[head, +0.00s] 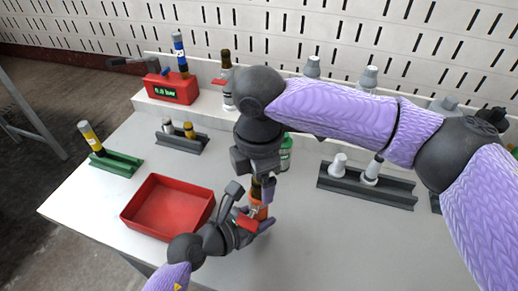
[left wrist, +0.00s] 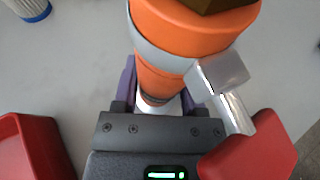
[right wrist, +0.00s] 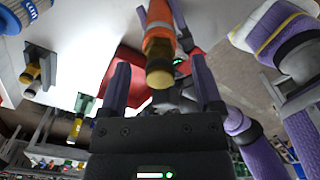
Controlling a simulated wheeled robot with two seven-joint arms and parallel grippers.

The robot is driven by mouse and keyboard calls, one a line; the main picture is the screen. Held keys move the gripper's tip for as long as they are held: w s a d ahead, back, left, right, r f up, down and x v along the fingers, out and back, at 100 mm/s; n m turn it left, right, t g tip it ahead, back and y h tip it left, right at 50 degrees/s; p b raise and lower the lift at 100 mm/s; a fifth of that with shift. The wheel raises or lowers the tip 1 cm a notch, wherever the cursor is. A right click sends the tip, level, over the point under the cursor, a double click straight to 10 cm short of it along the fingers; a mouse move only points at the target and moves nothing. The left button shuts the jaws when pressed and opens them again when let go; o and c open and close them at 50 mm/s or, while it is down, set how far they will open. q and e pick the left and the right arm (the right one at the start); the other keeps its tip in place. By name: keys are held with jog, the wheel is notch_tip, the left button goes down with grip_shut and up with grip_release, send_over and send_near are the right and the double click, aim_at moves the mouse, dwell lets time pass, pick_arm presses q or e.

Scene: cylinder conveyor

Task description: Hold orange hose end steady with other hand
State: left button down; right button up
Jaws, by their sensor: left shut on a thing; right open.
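The orange hose end (head: 258,209) is held above the table in the head view. In the left wrist view it is an orange body (left wrist: 180,32) with a silver collar, a metal lever and a red handle (left wrist: 252,148). My left gripper (head: 252,217) is shut on it. In the right wrist view its brass-coloured tip (right wrist: 159,62) points toward my right gripper (right wrist: 161,75). My right gripper is open just above it in the head view, its purple fingers on either side of the tip. I cannot tell whether they touch it.
A red tray (head: 140,222) stands left of my grippers. A green bottle (head: 286,153) stands close behind my right gripper. The front right table is clear.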

jog(key=shift+f, duration=1.05)
grip_shut()
dwell(1.1)
